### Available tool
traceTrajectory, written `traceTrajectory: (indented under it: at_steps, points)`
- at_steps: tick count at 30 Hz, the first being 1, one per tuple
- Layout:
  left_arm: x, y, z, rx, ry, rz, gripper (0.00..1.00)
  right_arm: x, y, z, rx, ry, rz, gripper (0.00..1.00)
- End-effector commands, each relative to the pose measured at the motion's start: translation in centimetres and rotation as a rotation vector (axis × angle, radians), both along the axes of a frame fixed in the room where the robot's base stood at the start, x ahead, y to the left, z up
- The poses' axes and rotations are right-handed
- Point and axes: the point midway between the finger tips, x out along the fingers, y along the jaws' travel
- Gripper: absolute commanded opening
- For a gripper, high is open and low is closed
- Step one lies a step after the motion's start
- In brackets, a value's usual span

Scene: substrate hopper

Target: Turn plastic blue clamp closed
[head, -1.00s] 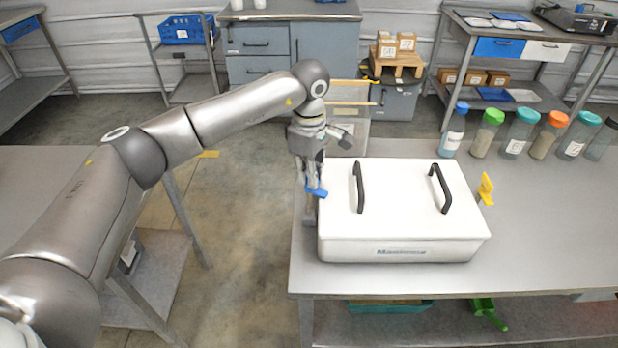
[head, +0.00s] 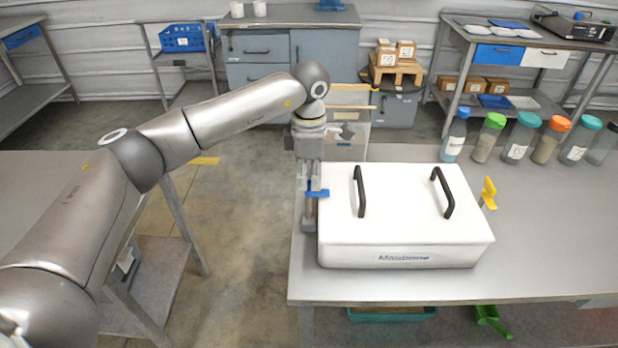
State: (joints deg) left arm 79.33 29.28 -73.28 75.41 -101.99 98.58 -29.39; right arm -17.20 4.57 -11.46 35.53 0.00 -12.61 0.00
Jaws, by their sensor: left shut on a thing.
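The blue plastic clamp (head: 319,193) is at the left side of the white hopper box (head: 405,235), near the top edge of its wall. It lies roughly level, its end pointing right toward the box. My left gripper (head: 311,188) points down and is shut on the blue clamp; its fingers cover part of it. A yellow clamp (head: 488,193) stands upright at the box's right side. The box's lid (head: 405,190) is on and has two black handles. My right gripper is not in view.
The box stands on a grey metal table (head: 550,240). Several bottles with coloured caps, among them a blue-capped one (head: 454,135), stand in a row at the back right. The table's left edge runs just left of my left gripper. The table front is clear.

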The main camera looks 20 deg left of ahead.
Motion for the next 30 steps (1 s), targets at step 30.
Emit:
traceTrajectory:
  at_steps: [30]
  points:
    - [0.1,0.0,2.1,0.000,-0.003,0.003,0.29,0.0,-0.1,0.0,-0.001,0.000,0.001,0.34]
